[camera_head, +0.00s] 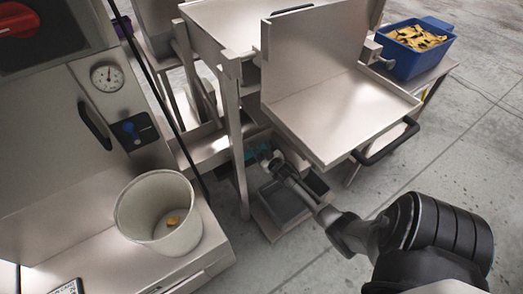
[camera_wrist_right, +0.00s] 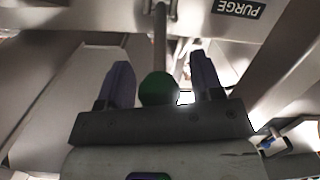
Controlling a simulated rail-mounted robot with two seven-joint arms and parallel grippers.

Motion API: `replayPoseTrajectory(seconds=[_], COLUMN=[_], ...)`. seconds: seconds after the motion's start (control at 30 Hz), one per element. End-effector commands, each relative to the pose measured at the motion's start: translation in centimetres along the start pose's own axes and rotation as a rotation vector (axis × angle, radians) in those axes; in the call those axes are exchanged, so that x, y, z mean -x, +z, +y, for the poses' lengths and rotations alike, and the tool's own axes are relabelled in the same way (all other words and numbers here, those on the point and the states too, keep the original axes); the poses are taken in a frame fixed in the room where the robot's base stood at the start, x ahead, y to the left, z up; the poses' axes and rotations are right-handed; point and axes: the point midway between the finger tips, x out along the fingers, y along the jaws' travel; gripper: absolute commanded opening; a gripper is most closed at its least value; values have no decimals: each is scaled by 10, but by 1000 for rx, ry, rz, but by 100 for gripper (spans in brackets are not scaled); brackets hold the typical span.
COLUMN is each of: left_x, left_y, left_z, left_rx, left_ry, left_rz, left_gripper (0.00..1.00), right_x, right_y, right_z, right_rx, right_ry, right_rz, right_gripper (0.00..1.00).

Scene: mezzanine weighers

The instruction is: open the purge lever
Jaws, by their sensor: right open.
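The purge lever shows in the right wrist view as a metal rod (camera_wrist_right: 159,45) ending in a green ball knob (camera_wrist_right: 157,88). A PURGE label (camera_wrist_right: 238,8) is on the metal beside it, upside down in that view. My right gripper (camera_wrist_right: 160,64) is open, with one purple finger on each side of the knob and rod. Gaps show on both sides, and I see no finger closed on it. In the head view my right gripper (camera_head: 270,158) reaches low under the weigher, partly hidden, and the lever cannot be made out there. My left gripper is out of view.
The weigher's metal tray (camera_head: 340,115) with a black handle (camera_head: 388,143) overhangs my right arm. A grey bin (camera_head: 285,203) sits below the gripper. A white bucket (camera_head: 160,212) stands at the left, and a blue crate (camera_head: 415,62) at the back right. Open floor lies at the right.

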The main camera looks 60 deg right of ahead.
Motion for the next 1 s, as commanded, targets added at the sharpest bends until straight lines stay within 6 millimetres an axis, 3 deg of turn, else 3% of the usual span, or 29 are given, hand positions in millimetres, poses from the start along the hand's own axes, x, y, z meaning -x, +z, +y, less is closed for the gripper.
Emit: replayPoseTrajectory(seconds=[0.6,0.8,1.0], left_x=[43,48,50], left_y=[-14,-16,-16], left_z=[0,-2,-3], left_rx=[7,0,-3], left_ry=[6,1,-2], left_rz=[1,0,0], left_gripper=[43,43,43], right_x=[107,128,135], right_y=[-2,-1,-1], right_z=[1,1,0], right_rx=[-1,0,0], right_ry=[0,0,1], right_rz=[-1,0,2], right_gripper=[60,60,60])
